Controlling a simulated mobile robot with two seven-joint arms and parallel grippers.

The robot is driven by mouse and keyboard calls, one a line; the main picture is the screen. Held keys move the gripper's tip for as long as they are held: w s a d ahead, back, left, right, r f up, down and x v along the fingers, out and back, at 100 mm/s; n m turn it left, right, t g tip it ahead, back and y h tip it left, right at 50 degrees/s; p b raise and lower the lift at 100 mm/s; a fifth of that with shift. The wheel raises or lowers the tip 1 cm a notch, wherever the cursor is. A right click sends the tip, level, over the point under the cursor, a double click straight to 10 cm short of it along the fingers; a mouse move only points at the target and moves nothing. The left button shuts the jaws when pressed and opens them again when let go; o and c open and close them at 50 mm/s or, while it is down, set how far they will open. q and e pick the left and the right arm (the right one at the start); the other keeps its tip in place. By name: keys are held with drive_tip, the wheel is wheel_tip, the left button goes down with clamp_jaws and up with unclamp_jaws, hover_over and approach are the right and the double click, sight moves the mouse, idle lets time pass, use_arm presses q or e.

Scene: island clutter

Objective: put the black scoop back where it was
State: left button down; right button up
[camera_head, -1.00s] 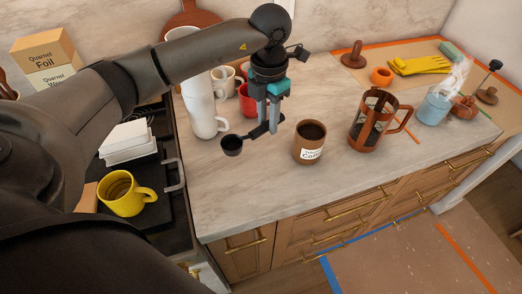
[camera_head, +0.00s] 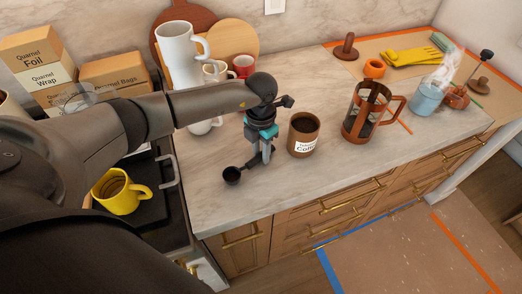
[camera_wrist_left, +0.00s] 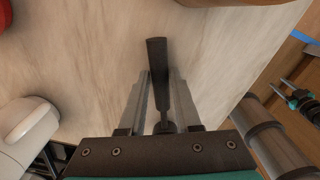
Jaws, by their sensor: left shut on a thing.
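The black scoop (camera_head: 232,175) is in my left gripper (camera_head: 264,158), low over the front left part of the counter. Its cup points left, and I cannot tell whether it touches the counter. In the left wrist view the scoop's dark handle (camera_wrist_left: 157,62) stands between the two fingers (camera_wrist_left: 162,100), which are shut on it. The brown coffee canister (camera_head: 303,138) stands upright to the right of the gripper, with dark contents and a white label.
A French press (camera_head: 369,115) stands right of the canister. A steaming blue mug (camera_head: 427,98) is farther right. Stacked white mugs (camera_head: 181,55) and a red mug (camera_head: 243,66) stand behind my arm. A yellow mug (camera_head: 118,194) sits left, beyond the counter edge.

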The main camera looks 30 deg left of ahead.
use_arm(q)
drive_tip(key=c, duration=1.1)
unclamp_jaws()
drive_tip(key=shift+f, duration=0.2)
drive_tip(key=o, duration=0.5)
drive_tip(key=shift+r, duration=0.1)
wheel_tip(320, 180, up, 12)
drive_tip(key=shift+r, duration=0.15)
